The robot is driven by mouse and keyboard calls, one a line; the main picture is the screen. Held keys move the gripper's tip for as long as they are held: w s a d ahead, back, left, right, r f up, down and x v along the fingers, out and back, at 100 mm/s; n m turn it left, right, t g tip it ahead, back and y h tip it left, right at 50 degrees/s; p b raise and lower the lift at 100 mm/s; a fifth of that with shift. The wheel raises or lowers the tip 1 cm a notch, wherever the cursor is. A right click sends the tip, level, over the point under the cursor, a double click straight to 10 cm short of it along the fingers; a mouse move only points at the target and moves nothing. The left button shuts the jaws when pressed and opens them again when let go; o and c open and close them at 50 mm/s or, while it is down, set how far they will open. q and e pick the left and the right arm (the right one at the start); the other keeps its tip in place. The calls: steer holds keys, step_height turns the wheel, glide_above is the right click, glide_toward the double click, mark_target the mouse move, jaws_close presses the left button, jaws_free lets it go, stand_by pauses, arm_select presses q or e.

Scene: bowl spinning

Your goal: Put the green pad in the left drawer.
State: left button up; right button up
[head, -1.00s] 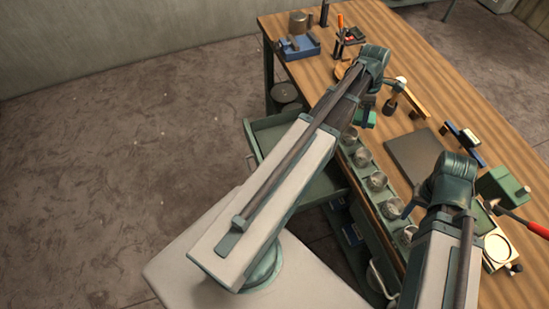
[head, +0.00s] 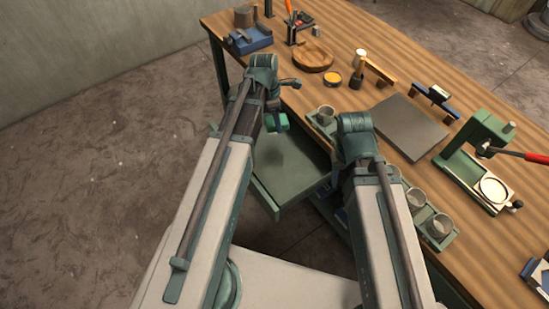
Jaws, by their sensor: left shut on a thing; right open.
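The green pad (head: 278,123) is held by my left gripper (head: 270,117), which is shut on it and partly hidden by its own wrist. The pad is above the open left drawer (head: 292,172), a green tray pulled out from the bench's left side; I see a gap of height between them but cannot judge it exactly. My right gripper (head: 336,172) is open, mostly hidden behind its wrist, near the drawer's right side and the bench edge.
The wooden bench (head: 400,55) carries a grey plate (head: 410,127), a green press with a red lever (head: 480,140), a round wooden tray (head: 313,55) and a yellow tin (head: 331,78). Metal cups (head: 416,199) line the near edge. Floor left of the drawer is clear.

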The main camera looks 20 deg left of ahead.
arm_select(q)
steer(key=shift+s+d+f+b, duration=0.35)
steer(key=shift+d+f+b, duration=0.15)
steer(key=shift+f, duration=0.25)
steer(key=shift+s+d+f+b, duration=0.4)
steer(key=shift+f+b, duration=0.15)
steer(key=shift+f, duration=0.2)
steer(key=shift+w, duration=0.1)
steer(key=b, duration=0.6)
glide_above(281, 152)
steer(key=f, duration=0.6)
steer(key=shift+s+a+f, duration=0.2)
steer(key=shift+a, duration=0.05)
step_height(281, 152, down, 4)
steer(key=b, duration=0.4)
steer(key=shift+r, duration=0.2)
steer(key=shift+f, duration=0.15)
steer(key=o, duration=1.2)
